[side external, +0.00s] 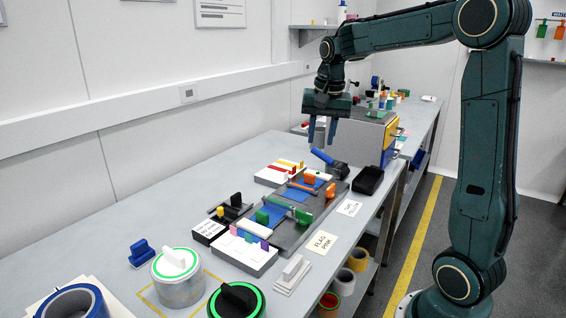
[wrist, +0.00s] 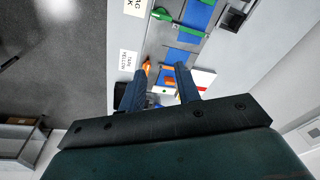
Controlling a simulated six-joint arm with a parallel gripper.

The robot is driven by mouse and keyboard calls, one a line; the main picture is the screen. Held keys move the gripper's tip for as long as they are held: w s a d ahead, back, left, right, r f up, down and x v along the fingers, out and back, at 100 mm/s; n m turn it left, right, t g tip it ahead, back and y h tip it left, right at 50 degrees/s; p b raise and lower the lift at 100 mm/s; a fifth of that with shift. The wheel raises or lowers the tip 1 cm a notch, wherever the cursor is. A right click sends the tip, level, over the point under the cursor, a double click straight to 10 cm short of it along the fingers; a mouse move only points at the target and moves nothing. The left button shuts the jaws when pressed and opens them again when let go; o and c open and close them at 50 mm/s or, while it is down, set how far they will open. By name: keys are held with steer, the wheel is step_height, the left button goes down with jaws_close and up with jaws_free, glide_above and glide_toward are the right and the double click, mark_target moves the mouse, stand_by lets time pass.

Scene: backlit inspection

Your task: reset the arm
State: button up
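My gripper (side external: 322,143) hangs from my arm with its fingers pointing down, above the far part of the long grey bench (side external: 165,207). In the wrist view its two dark blue fingers (wrist: 160,70) are spread apart with a clear gap. Nothing is gripped between them; bench items show through the gap farther below. The fingertips appear clear of the items on the bench.
Below stands a grey fixture (side external: 291,236) with blue strips, green and orange clamps. A blue-handled tool (side external: 328,160) and black tray (side external: 368,180) are nearby. Round green-rimmed containers (side external: 178,286) stand in front. The bench's left side is mostly free.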

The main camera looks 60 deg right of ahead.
steer(key=s+a+f+n+t, duration=0.1)
steer(key=s+a+n+t, duration=0.3)
steer(key=s+a+n, duration=0.8)
steer(key=s+a, duration=0.6)
steer(key=shift+s+a+f+y, duration=0.25)
steer(key=shift+s+f+y, duration=0.05)
steer(key=shift+y, duration=0.1)
